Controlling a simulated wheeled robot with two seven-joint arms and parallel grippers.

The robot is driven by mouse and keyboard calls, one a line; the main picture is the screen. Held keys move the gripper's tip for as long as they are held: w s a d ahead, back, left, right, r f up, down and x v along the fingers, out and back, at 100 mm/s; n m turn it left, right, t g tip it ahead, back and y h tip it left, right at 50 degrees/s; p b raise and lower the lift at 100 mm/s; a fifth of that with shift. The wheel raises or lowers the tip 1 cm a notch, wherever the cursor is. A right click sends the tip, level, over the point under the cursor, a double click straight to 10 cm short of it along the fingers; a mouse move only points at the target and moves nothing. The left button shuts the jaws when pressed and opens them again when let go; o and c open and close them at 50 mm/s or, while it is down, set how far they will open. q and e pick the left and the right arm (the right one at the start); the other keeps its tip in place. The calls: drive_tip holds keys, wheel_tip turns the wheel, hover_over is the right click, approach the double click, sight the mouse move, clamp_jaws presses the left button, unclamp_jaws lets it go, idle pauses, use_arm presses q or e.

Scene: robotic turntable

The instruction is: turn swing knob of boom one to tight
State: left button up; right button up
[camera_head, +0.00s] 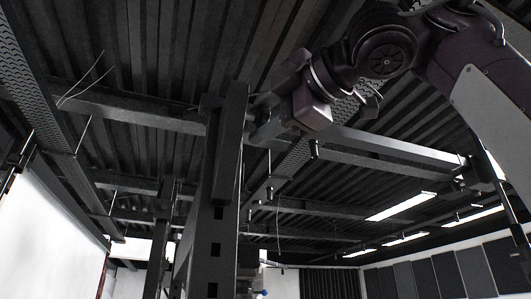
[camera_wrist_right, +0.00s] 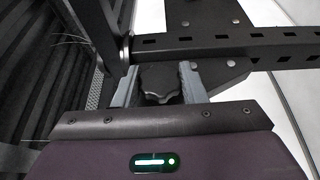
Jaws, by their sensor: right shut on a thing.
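In the head view my right gripper (camera_head: 260,120) reaches in from the upper right to the side of a tall dark upright post (camera_head: 219,225) near its top. In the right wrist view a dark lobed knob (camera_wrist_right: 160,82) sits between the two grey fingers of my right gripper (camera_wrist_right: 158,77), which is shut on it. The knob is in front of a dark perforated beam (camera_wrist_right: 215,43) and a bolted plate (camera_wrist_right: 200,14). In the head view I cannot make out the knob. Its tight or loose state does not show. My left gripper is in neither view.
The head view looks up at a dark ribbed ceiling with crossbeams (camera_head: 130,108) and lit strip lamps (camera_head: 401,206). A white panel (camera_head: 45,235) stands at the left. Dark wall panels (camera_head: 440,272) line the lower right. Open room shows to the right of the post.

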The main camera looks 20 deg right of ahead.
sight(269, 112)
drive_tip(key=o, duration=1)
drive_tip(key=shift+w+a, duration=0.1)
drive_tip(key=shift+c, duration=0.2)
drive_tip(key=b+v, duration=0.1)
drive_tip(key=v, duration=0.6)
drive_tip(key=shift+b, duration=0.35)
drive_tip(key=shift+s, duration=0.2)
drive_tip(key=shift+d, duration=0.25)
drive_tip(key=shift+s, duration=0.3)
drive_tip(key=shift+w, duration=0.2)
